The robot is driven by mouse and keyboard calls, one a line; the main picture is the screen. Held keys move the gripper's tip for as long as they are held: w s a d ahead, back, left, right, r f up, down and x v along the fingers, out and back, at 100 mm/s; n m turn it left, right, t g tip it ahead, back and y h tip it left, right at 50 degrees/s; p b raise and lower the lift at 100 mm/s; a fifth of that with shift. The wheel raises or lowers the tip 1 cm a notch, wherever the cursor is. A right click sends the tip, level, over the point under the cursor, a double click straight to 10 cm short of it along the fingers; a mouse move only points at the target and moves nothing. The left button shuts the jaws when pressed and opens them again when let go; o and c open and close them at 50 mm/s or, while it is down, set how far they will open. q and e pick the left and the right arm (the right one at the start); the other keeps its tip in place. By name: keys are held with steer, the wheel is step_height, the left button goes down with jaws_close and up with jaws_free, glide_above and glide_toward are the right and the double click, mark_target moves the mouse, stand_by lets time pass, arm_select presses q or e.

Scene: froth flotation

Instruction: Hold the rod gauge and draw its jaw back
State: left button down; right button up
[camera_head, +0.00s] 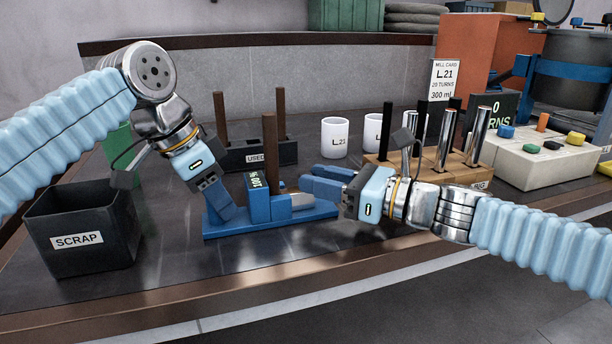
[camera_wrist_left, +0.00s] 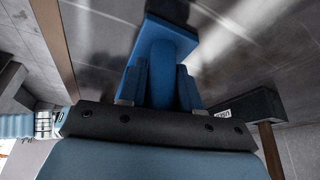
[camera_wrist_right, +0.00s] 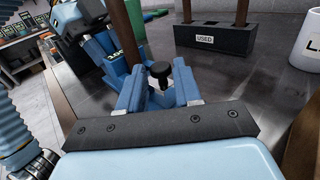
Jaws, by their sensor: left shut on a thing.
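The rod gauge is a blue device with a long flat base (camera_head: 270,234) and a small lit display (camera_head: 257,192), near the table's front. A brown rod (camera_head: 270,150) stands upright in it. My left gripper (camera_head: 226,205) is shut on the gauge's blue post at its left end; the post (camera_wrist_left: 162,70) shows between the fingers in the left wrist view. My right gripper (camera_head: 318,183) is open at the gauge's right end. In the right wrist view its fingers (camera_wrist_right: 160,92) stand either side of a black knob (camera_wrist_right: 160,69). Whether they touch it I cannot tell.
A black SCRAP bin (camera_head: 82,235) stands at the left. Behind the gauge are the USED rack (camera_head: 257,157) with brown rods, white cups (camera_head: 335,138) and a wooden rack (camera_head: 425,172) with metal rods. A button panel (camera_head: 545,155) stands at the right.

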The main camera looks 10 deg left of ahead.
steer(key=shift+x, duration=1.5)
jaws_close()
